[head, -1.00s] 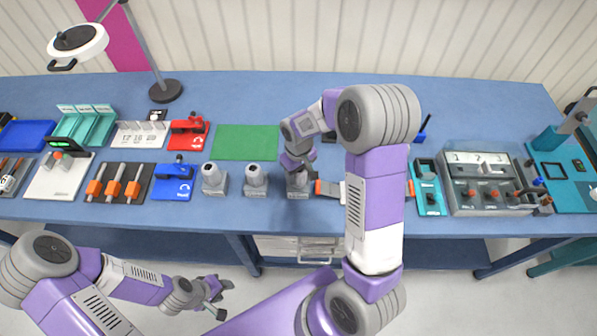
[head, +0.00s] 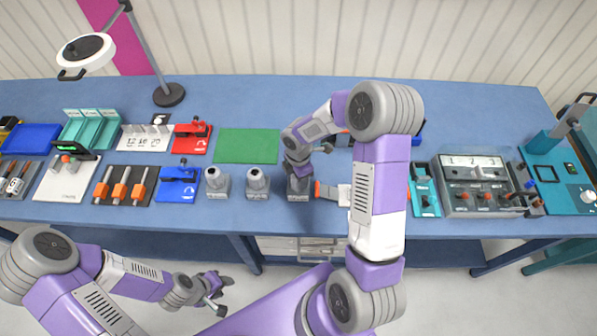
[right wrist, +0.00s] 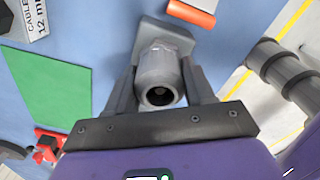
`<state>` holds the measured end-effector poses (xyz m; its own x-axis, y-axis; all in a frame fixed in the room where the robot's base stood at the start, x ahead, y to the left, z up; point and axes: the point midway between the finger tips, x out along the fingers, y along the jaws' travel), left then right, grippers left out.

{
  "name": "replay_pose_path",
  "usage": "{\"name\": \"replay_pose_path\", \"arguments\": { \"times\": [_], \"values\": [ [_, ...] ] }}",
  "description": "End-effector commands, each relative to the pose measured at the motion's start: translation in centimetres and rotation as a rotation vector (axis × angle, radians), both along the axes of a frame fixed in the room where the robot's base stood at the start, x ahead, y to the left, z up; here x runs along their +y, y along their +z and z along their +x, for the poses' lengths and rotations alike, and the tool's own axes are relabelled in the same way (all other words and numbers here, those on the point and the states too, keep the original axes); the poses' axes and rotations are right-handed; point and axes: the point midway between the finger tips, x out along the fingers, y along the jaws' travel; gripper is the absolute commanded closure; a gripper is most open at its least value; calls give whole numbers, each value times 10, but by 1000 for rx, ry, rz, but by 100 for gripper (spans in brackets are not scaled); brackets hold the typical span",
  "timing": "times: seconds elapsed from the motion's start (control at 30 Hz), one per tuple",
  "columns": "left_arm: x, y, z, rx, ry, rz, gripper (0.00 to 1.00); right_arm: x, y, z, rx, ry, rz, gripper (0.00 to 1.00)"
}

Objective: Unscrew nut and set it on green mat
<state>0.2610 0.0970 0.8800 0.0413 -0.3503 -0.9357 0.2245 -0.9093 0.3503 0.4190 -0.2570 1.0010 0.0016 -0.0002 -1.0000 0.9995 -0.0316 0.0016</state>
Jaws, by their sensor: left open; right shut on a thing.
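A grey, round nut (right wrist: 157,72) with a dark hole sits on a square grey block (right wrist: 168,36) in the right wrist view. My right gripper (right wrist: 157,88) is shut on it, one finger on each side. In the head view my right gripper (head: 298,176) points down over the block (head: 298,195) and hides most of the nut. I cannot tell whether the nut is still threaded. The green mat (head: 246,146) lies flat and bare, behind and left of the block; it also shows in the right wrist view (right wrist: 45,88). My left gripper (head: 217,296) is open and empty, in front of the table.
Two similar grey fittings (head: 217,183) (head: 257,183) stand left of the held one. Blue (head: 178,185) and red (head: 191,139) fixtures stand further left. An orange-tipped part (head: 326,191) lies close on the right. A grey switch panel (head: 476,186) stands far right.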

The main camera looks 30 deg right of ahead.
Motion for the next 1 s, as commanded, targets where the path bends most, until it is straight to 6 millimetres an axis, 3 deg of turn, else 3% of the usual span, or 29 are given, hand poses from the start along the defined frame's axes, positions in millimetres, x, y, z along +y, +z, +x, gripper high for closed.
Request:
{"name": "replay_pose_path", "arguments": {
  "times": [0.23,0.57,0.6,0.7,1.0],
  "values": [
    [0,28,0,0,0,0,57,1,2,-2,6,391,3,84],
    [0,28,0,0,0,0,57,1,-2,-2,5,469,1,84],
    [0,28,0,0,0,0,57,1,-3,-2,6,469,1,42],
    [0,28,0,0,0,0,57,1,-2,-2,5,468,1,28],
    [0,26,0,0,0,0,57,0,-2,0,2,443,-1,28]
  ]
}}
